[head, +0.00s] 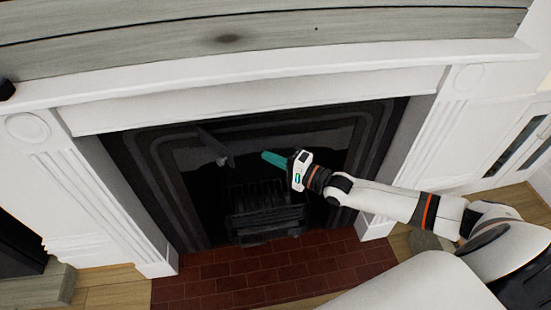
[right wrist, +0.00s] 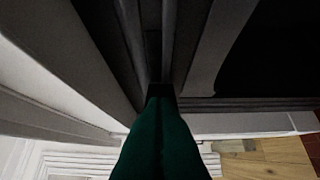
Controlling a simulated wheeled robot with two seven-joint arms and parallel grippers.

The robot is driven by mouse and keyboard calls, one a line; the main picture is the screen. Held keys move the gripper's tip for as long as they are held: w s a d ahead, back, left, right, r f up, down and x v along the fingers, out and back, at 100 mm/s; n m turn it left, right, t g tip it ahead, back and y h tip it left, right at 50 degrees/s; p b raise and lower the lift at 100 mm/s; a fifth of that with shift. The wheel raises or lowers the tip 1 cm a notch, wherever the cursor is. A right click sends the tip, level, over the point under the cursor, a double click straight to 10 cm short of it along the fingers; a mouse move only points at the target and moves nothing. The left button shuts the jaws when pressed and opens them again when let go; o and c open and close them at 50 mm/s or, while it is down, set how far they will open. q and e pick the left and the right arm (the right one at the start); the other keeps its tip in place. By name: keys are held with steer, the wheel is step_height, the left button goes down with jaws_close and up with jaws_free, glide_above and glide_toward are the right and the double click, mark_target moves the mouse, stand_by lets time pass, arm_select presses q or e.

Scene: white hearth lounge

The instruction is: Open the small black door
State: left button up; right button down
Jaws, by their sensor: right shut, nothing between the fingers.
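The small black door seems to be the dark flap (head: 215,146) in the upper part of the black fireplace opening. It sticks out at a tilt, but against the dark surround I cannot tell how far it stands open. My right gripper (head: 266,155) is shut and empty, its teal fingers pointing left in front of the opening, to the right of the flap with a visible gap in the picture. In the right wrist view the shut teal fingers (right wrist: 161,92) point at dark moulded surfaces; I cannot tell whether they touch. My left gripper is not in view.
A black fire grate (head: 265,212) stands low in the opening. The white mantel (head: 260,95) and its side pillars frame it. A red brick hearth (head: 235,275) lies in front. A white cabinet (head: 500,140) stands at the right.

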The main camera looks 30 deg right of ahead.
steer(key=w+a+p, duration=0.2)
steer(key=w+a, duration=0.1)
steer(key=a, duration=0.4)
steer(key=shift+w, duration=0.35)
steer(key=shift+a+r, duration=0.1)
